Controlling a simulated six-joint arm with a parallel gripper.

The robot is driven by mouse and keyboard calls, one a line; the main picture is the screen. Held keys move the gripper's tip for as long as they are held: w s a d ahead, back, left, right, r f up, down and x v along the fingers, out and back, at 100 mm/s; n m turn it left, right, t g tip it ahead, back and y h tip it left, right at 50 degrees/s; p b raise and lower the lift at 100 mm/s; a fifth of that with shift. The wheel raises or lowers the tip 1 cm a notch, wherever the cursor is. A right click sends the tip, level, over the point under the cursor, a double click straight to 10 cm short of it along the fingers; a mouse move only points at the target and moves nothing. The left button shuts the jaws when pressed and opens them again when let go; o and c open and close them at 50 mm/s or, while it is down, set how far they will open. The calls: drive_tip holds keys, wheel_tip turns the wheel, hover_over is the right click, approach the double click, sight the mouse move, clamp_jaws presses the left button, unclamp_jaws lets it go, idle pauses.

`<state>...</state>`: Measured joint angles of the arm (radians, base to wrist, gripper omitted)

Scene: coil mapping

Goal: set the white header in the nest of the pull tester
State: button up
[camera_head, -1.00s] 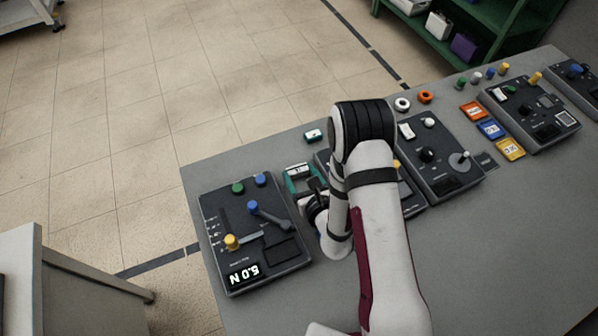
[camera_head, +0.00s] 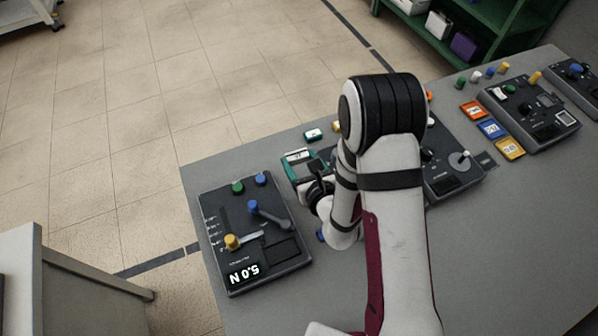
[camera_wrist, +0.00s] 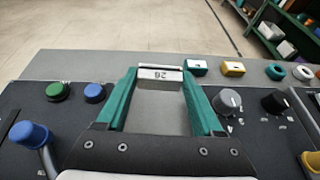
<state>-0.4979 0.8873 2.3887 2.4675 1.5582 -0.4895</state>
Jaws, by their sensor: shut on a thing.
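The white header (camera_wrist: 160,74), marked 20, is between the teal fingertips of my gripper (camera_wrist: 158,80) in the wrist view. In the head view my gripper (camera_head: 300,165) holds the header (camera_head: 297,156) to the right of the pull tester (camera_head: 262,220). The pull tester is a dark panel with a 5.0 N display, a green and a blue button, a blue-knobbed lever and a yellow-knobbed lever. A dark rectangular recess (camera_head: 283,251) lies at its lower right; I cannot tell if this is the nest. The header is apart from the tester.
A teal-and-white block (camera_head: 313,134) lies near the table's back edge. A dark panel with a grey knob (camera_wrist: 228,101) is partly hidden by my arm. Bare table (camera_head: 270,310) lies in front.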

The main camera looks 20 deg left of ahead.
sight(300, 175)
wheel_tip(300, 175, down, 6)
drive_tip(key=shift+r, duration=0.1)
drive_tip(key=shift+f, duration=0.2)
drive_tip(key=o, duration=1.3)
